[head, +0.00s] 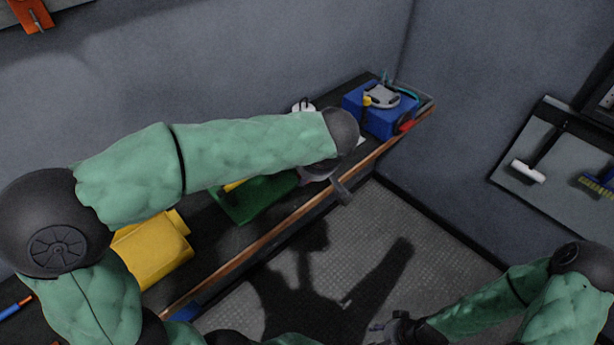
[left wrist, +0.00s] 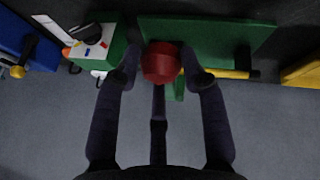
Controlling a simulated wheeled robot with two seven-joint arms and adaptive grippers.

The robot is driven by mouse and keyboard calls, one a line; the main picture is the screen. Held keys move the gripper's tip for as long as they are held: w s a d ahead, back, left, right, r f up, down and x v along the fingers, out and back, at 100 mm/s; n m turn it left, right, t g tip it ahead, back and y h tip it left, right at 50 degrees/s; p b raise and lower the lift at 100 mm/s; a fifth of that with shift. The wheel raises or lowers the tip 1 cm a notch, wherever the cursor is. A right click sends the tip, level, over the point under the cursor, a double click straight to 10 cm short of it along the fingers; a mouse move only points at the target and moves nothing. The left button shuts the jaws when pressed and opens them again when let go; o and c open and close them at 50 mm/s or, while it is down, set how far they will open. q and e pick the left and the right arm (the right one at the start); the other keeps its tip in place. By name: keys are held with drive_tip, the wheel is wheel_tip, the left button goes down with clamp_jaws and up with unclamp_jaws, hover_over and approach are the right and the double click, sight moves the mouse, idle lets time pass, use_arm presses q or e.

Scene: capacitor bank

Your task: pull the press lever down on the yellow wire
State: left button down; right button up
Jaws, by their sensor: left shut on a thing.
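In the left wrist view, a red ball knob (left wrist: 161,62), which looks like the press lever's handle, sits between the fingers of my left gripper (left wrist: 160,72). The fingers are shut on it. Behind it is a green press body (left wrist: 215,33), and a yellow rod-like piece (left wrist: 228,74), perhaps the yellow wire, runs to the right with a dark part at its end. In the head view, the green press (head: 262,203) is partly hidden by my left arm, and the knob cannot be made out. My right gripper (head: 392,328) is low at the bottom, away from the bench; its fingers are unclear.
A blue box (head: 380,118) with a grey top stands at the bench's far end. A yellow block (head: 150,250) lies on the near part. A green box with a white panel (left wrist: 95,45) stands left of the knob. The floor (head: 390,235) before the bench is clear.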

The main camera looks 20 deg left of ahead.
use_arm(q)
drive_tip(key=shift+g, duration=0.4)
drive_tip(key=f, duration=0.1)
drive_tip(key=s+f, duration=0.1)
drive_tip(key=f, duration=0.2)
drive_tip(key=shift+s+d, duration=0.15)
drive_tip(key=shift+d, duration=0.2)
drive_tip(key=shift+f, duration=0.1)
drive_tip(key=shift+w+a+f, duration=0.1)
drive_tip(key=shift+w+f, duration=0.05)
drive_tip(key=shift+w, duration=0.15)
drive_tip(key=c, duration=1)
unclamp_jaws()
drive_tip(key=shift+o, duration=1.2)
drive_tip(key=shift+w, duration=0.35)
drive_tip(key=shift+s, duration=0.1)
drive_tip(key=v, duration=1.2)
drive_tip(key=shift+r, duration=0.4)
